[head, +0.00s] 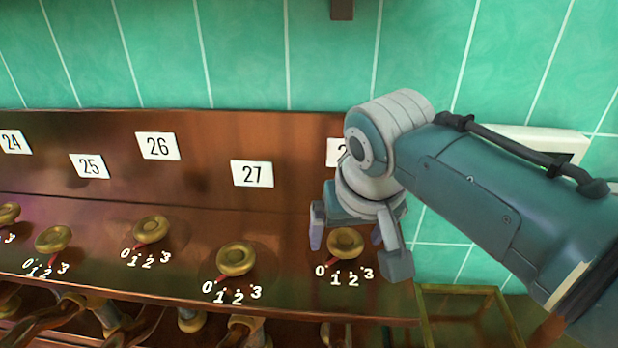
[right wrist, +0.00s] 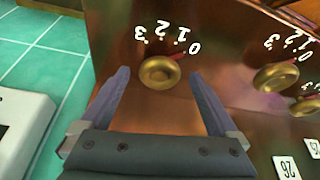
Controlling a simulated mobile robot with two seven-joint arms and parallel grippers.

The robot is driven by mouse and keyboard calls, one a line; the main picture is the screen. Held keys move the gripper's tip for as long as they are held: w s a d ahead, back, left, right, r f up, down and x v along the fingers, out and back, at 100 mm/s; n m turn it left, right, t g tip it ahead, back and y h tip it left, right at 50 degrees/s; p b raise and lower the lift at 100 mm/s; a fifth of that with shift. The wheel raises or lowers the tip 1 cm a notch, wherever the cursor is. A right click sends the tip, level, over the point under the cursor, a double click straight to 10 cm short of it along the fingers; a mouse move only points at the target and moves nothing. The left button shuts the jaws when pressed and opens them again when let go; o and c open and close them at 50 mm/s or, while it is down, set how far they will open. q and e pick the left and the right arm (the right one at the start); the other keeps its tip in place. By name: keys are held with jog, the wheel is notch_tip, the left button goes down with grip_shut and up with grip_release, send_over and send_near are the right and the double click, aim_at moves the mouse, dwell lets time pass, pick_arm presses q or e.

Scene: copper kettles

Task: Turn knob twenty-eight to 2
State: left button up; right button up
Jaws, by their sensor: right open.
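Knob twenty-eight (head: 345,242) is a round brass knob on the copper panel, with the marks 0, 1, 2, 3 below it. Its number plate (head: 333,152) is mostly hidden behind my right arm; only a first 2 shows. In the right wrist view the knob (right wrist: 160,71) lies between the fingers, and a small red pointer shows on its 0 side. My right gripper (head: 347,236) is open, with one finger on each side of the knob. In the right wrist view the gripper (right wrist: 160,78) has gaps to the knob on both sides. My left gripper is not in view.
Knob 27 (head: 236,259) stands to the left, its red pointer toward 0; knob 26 (head: 150,229) and others continue leftward. Copper kettles or pipes hang below the panel. A white box (head: 520,138) is on the green tiled wall at the right.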

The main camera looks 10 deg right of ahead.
jog(key=shift+c, duration=0.2)
jog(key=c, duration=1.3)
